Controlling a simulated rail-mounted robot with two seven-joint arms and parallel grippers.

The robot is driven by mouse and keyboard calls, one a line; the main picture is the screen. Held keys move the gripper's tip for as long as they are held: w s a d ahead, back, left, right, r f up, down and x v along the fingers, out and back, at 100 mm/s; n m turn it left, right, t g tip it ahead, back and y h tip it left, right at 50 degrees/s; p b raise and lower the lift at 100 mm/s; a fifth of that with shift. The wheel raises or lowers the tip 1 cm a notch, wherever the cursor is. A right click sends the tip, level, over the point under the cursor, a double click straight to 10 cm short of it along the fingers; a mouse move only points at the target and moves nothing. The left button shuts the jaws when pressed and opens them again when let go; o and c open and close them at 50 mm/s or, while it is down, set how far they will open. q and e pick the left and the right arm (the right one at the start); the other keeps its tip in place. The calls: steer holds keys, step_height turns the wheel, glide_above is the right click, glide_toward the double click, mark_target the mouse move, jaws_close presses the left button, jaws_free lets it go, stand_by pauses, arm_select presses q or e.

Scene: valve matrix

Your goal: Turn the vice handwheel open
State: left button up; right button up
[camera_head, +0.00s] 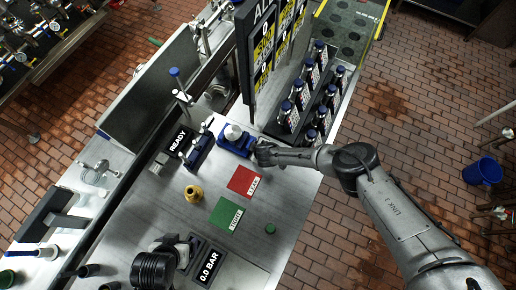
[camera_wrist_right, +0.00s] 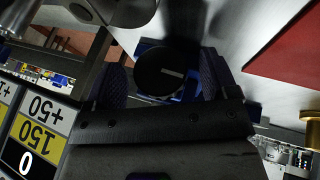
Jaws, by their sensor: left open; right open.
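The blue vice (camera_head: 229,147) stands on the steel bench with a pale, silvery round part (camera_head: 233,132) on top. My right gripper (camera_head: 262,152) is at the vice's right side and hides much of that side in the head view. In the right wrist view, a black round disc with a pale line, seemingly the handwheel (camera_wrist_right: 162,72), lies between the two fingers of my right gripper (camera_wrist_right: 160,82), with blue vice body (camera_wrist_right: 148,44) behind it. The fingers are open; contact is unclear. My left gripper (camera_head: 188,246) is open and apart from the vice, low over the bench.
A red mat (camera_head: 243,179) and a green mat (camera_head: 224,213) lie near the vice. A brass fitting (camera_head: 194,193) stands left of them. A rack of dark bottles (camera_head: 292,118) is behind my right gripper. A hanging sign board (camera_head: 262,75) and a READY display (camera_head: 178,141) are close by.

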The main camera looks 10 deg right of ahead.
steer(key=shift+w+f, duration=0.1)
steer(key=shift+f, duration=0.05)
steer(key=c, duration=0.9)
steer(key=shift+s+a, duration=0.25)
steer(key=shift+a, duration=0.25)
steer(key=shift+c, duration=0.2)
steer(key=shift+t, duration=0.3)
steer(key=shift+d+t+h, duration=0.2)
steer(key=shift+t+h, duration=0.1)
steer(key=shift+t, duration=0.2)
steer(key=shift+w+n+t+h, duration=0.1)
steer(key=shift+n+t+h, duration=0.2)
steer(key=shift+d, duration=0.1)
